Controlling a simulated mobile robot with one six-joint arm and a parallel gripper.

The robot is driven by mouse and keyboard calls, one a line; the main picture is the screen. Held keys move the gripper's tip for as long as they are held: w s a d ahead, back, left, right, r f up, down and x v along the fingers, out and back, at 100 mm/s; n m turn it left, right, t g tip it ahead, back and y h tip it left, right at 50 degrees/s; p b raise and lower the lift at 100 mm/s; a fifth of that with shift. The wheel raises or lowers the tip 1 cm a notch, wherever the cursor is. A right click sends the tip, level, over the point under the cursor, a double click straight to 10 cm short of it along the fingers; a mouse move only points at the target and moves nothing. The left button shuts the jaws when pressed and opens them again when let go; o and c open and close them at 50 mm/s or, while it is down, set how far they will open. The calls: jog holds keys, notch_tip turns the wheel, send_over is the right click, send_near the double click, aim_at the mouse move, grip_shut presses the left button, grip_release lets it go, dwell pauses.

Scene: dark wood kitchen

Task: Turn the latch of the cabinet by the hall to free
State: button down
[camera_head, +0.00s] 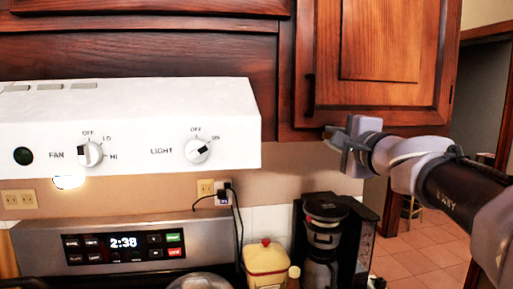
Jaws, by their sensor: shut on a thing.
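The cabinet by the hall (385,45) is the dark wood wall cabinet at the upper right, and its door looks closed. A dark vertical handle (310,95) is on the left side of its door. My gripper (335,142) reaches in from the right and is at the cabinet's lower left corner, just below the handle. It is shut on a small part there, which looks to be the latch. My fingers hide the latch, so its angle cannot be told.
A white range hood (125,125) with fan and light knobs is to the left. Below are a stove panel (120,245), a yellow canister (266,268) and a coffee maker (330,235). The hall with a tiled floor (430,245) opens at the right.

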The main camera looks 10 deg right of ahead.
jog(key=shift+f+n+b, duration=0.2)
jog(key=shift+n+b, duration=0.3)
jog(key=shift+b, duration=0.05)
jog(key=c, duration=1.4)
grip_release()
